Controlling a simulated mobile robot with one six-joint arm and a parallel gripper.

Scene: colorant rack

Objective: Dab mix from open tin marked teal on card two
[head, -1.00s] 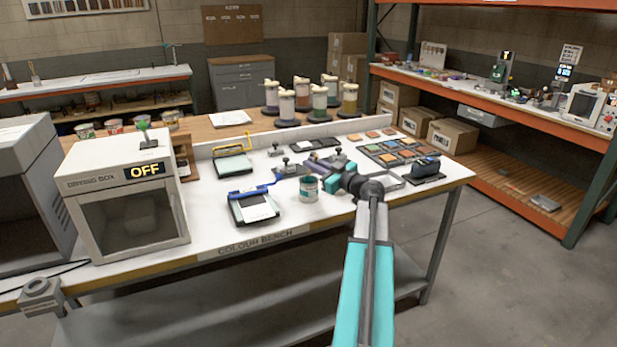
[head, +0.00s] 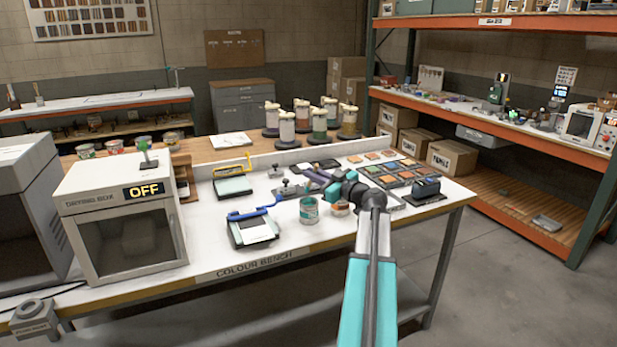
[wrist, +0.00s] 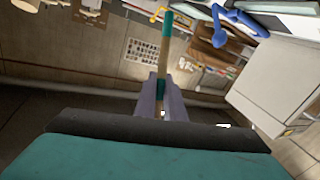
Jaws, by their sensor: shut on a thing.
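An open tin (head: 308,212) with a teal label stands on the white bench. My gripper (head: 318,178) is above and behind it, apart from it. In the wrist view my gripper (wrist: 162,105) is shut on a thin stick (wrist: 165,55), tan in the middle with teal at its far end and near the fingers. A white card lies in a dark frame with a blue handle (head: 255,230); another lies in a frame with a yellow handle (head: 233,184). I cannot read numbers on the cards or tell whether the stick carries mix.
A small pot (head: 340,209) stands right of the tin. A dark block (head: 426,190) and a tray of colour swatches (head: 385,173) are at the right. The drying box (head: 120,222), reading OFF, stands at the left. Bare bench lies in front of the tin.

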